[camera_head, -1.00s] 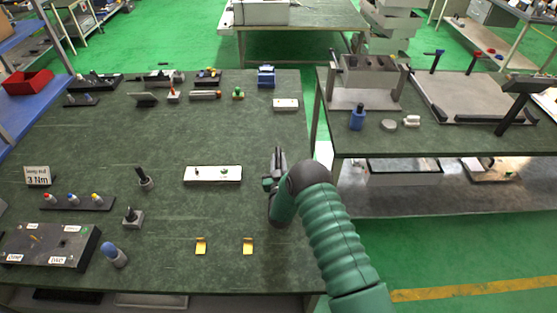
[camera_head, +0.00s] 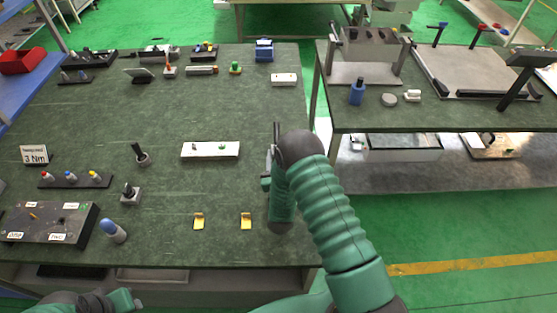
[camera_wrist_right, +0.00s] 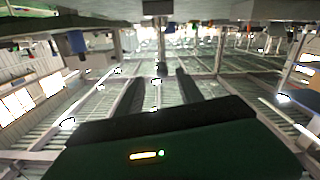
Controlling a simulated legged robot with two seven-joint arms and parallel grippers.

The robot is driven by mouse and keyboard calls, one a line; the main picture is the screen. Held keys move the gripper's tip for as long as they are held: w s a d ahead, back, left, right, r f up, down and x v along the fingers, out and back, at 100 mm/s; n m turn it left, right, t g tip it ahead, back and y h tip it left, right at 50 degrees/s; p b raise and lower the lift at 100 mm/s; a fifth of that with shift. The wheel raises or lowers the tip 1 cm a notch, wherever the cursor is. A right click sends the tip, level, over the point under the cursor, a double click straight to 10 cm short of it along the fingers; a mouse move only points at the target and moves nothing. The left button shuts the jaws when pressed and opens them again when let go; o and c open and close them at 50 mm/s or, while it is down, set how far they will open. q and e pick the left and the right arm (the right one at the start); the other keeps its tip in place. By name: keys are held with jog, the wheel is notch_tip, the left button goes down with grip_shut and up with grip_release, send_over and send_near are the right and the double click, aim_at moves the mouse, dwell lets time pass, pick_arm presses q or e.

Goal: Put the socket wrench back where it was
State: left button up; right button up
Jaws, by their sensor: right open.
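I cannot pick out the socket wrench with certainty. Two small dark upright tools stand in square holders on the left of the green table, a rear one (camera_head: 140,154) and a front one (camera_head: 130,193). My right gripper (camera_head: 276,134) is at the table's right part, right of the white plate (camera_head: 210,149) and partly hidden by my own arm. In the right wrist view its two dark fingers (camera_wrist_right: 162,88) are apart with nothing between them; that view looks across the room, seemingly upside down. My left arm shows at the bottom left edge, without clear fingers.
A sign reading 3 Nm (camera_head: 34,155), a rack of coloured-top pieces (camera_head: 75,180), a grey box (camera_head: 48,224) and a blue-handled tool (camera_head: 113,231) are at left. Two yellow brackets (camera_head: 246,221) lie near the front. Parts line the back. A second table (camera_head: 445,115) stands right, across a gap.

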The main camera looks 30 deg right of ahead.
jog(key=s+a+r+n+g+y, duration=0.1)
jog(key=s+a+r+g+y, duration=0.1)
jog(key=a+g+y, duration=0.3)
jog(key=s+a+r+n+y, duration=0.2)
jog(key=a+y, duration=0.1)
jog(key=a, duration=0.4)
jog(key=s+a+r+g, duration=0.1)
jog(key=s+g, duration=0.1)
jog(key=s, duration=0.4)
jog(key=s+a+r+g+y, duration=0.1)
jog(key=s+g, duration=0.2)
jog(key=s, duration=0.4)
jog(key=s+a+r+n+g, duration=0.1)
jog(key=s+a+g, duration=0.1)
jog(key=s, duration=0.4)
jog(key=shift+s, duration=0.3)
jog(key=shift+w, duration=0.1)
